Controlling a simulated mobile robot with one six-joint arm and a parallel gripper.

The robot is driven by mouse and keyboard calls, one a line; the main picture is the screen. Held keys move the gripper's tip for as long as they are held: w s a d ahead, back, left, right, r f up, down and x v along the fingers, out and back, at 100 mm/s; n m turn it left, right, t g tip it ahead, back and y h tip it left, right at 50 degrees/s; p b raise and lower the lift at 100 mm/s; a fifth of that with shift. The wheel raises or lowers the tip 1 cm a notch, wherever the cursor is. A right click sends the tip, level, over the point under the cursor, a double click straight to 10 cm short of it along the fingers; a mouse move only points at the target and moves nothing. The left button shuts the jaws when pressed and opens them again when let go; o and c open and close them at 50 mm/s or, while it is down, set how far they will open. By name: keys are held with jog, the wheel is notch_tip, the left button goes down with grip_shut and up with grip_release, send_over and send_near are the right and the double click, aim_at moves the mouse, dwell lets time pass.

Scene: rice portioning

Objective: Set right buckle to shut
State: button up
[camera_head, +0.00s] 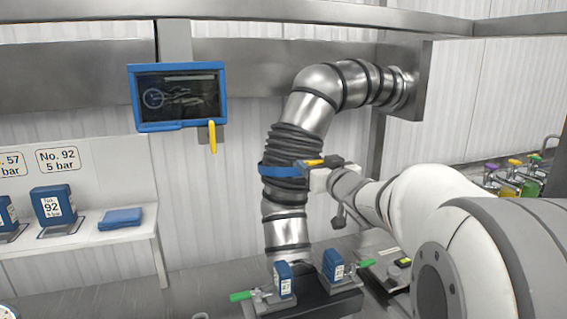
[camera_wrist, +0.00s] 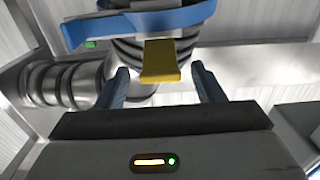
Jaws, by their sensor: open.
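A blue band (camera_head: 276,170) wraps around the ribbed dark sleeve of the steel pipe. Its yellow buckle lever (camera_head: 314,162) sticks out on the right, toward my gripper (camera_head: 324,167). In the wrist view, the yellow lever (camera_wrist: 160,63) points toward me, with the blue band (camera_wrist: 140,20) above it. My gripper (camera_wrist: 160,72) is open, one blue-grey finger on each side of the lever. I see gaps between the lever and both fingers. The far end of the lever, where it meets the band, is partly hidden. I cannot tell how far the buckle is closed.
A blue-framed screen (camera_head: 178,127) hangs at left, a yellow handle (camera_head: 212,137) below it. A steel pipe (camera_head: 318,95) bends to the wall. Two blue blocks with green-handled clamps stand below, one block (camera_head: 283,279) at left. A shelf (camera_head: 90,238) holds blue boxes.

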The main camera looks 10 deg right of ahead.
jog(key=shift+w+a, duration=0.1)
jog(key=shift+w, duration=0.7)
jog(key=shift+c, duration=0.5)
grip_shut()
jog(key=shift+f, duration=0.1)
